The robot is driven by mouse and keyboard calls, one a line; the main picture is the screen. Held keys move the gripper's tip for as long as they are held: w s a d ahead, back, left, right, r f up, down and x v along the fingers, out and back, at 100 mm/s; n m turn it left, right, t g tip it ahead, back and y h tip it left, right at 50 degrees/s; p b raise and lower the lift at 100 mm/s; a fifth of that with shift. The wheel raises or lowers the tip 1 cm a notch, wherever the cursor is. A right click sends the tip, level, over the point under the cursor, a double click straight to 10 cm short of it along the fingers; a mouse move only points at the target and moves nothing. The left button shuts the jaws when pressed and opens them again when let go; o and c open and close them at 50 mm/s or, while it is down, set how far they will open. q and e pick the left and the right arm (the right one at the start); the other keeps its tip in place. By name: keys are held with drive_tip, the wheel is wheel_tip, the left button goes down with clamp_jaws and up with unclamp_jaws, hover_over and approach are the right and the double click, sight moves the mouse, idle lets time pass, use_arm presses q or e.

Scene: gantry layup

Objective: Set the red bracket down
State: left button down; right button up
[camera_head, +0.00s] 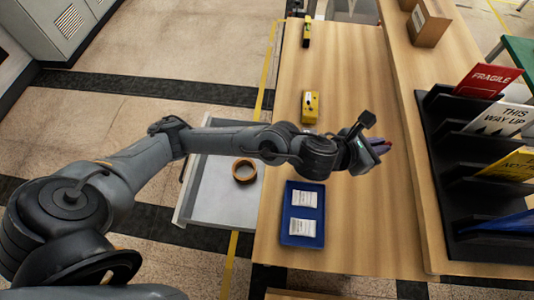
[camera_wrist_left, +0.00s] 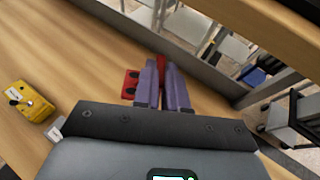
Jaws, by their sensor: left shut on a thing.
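The red bracket (camera_wrist_left: 130,84) shows in the left wrist view beside and between the two purple fingers of my left gripper (camera_wrist_left: 163,88). It has dark holes in its visible face. My left gripper is shut on it, and the fingers hide part of it. In the head view my left gripper (camera_head: 379,144) is over the right part of the wooden table (camera_head: 350,80), with a little of the red bracket (camera_head: 382,151) showing at the fingertips. I cannot tell whether the bracket touches the table. My right gripper is not in view.
A blue tray (camera_head: 302,240) with two white packets lies nearer on the table. A yellow device (camera_head: 310,106) and a yellow-black tool (camera_head: 307,32) lie farther back. An open drawer (camera_head: 215,205) holds a copper ring (camera_head: 243,171). A black sign rack (camera_head: 440,160) stands right.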

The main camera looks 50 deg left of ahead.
use_arm(q)
drive_tip(key=w+a+n+y, duration=0.2)
drive_tip(key=w+a, duration=0.3)
drive_tip(key=a, duration=0.8)
drive_tip(key=s+a+f+n+y, duration=0.15)
drive_tip(key=a+f, duration=0.45)
drive_tip(key=a, duration=0.7)
drive_tip(key=s+a+f+n+y, duration=0.2)
drive_tip(key=s+a+f, duration=0.3)
drive_tip(key=a, duration=0.4)
drive_tip(key=s+a+f+n+y, duration=0.1)
drive_tip(key=s+a+f+y, duration=0.1)
drive_tip(key=s+a+f, duration=0.5)
drive_tip(key=s+a+f+n+y, duration=0.1)
drive_tip(key=s+a+f, duration=0.3)
drive_tip(key=s+a, duration=0.5)
drive_tip(key=shift+y, duration=0.25)
drive_tip(key=shift+w+d+f+b, duration=0.45)
drive_tip(key=shift+d+f, duration=1.4)
drive_tip(key=shift+f, duration=0.05)
drive_tip(key=shift+w+d+f+b, duration=0.4)
drive_tip(key=shift+d+f+b, duration=0.1)
drive_tip(key=shift+d+f, duration=1.4)
drive_tip(key=shift+w+d+f+b, duration=0.45)
drive_tip(key=shift+d+f, duration=1.35)
drive_tip(key=shift+f, duration=0.1)
